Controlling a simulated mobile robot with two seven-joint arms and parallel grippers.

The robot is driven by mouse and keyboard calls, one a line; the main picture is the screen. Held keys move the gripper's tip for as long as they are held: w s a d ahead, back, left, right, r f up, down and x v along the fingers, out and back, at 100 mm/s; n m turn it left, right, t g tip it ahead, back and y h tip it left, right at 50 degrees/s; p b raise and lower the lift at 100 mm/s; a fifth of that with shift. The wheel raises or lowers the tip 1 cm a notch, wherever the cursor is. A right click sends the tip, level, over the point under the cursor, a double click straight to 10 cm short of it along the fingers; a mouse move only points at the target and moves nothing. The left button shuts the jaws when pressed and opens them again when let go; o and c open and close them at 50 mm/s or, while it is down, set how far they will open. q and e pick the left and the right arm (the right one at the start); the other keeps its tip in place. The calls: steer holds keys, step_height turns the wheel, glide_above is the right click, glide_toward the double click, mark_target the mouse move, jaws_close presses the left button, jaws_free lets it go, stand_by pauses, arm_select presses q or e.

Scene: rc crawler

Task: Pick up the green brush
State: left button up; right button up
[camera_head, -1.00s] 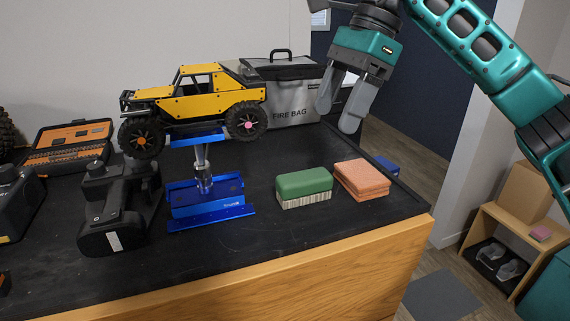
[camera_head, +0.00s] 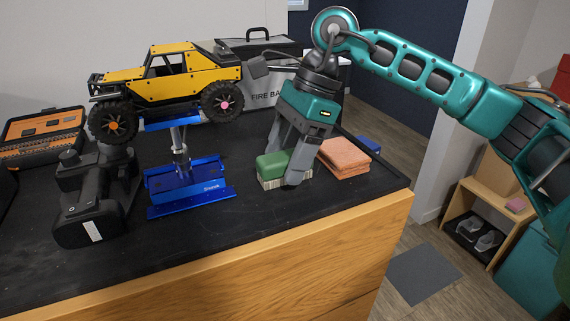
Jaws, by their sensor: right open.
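The green brush (camera_head: 271,165) has a green block top and pale bristles below. It rests on the black bench top, right of the blue stand. My right gripper (camera_head: 284,168) points down at the brush, with its grey fingers open. One finger passes in front of the brush's right part and hides it; the other is at its far side. I cannot tell whether the fingers touch it. My left gripper is not in view.
A stack of orange sponges or cloths (camera_head: 344,157) lies close right of the brush. A blue stand (camera_head: 188,184) carries a yellow crawler (camera_head: 168,78) to the left. A grey fire bag (camera_head: 262,92) stands behind. The bench's front edge is close.

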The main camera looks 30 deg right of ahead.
steer(key=shift+a+f, duration=0.15)
steer(key=shift+f, duration=0.15)
steer(key=shift+c, duration=0.2)
steer(key=c, duration=1)
steer(key=shift+r, duration=0.55)
steer(key=shift+r+p, duration=1.5)
steer(key=shift+r, duration=11.9)
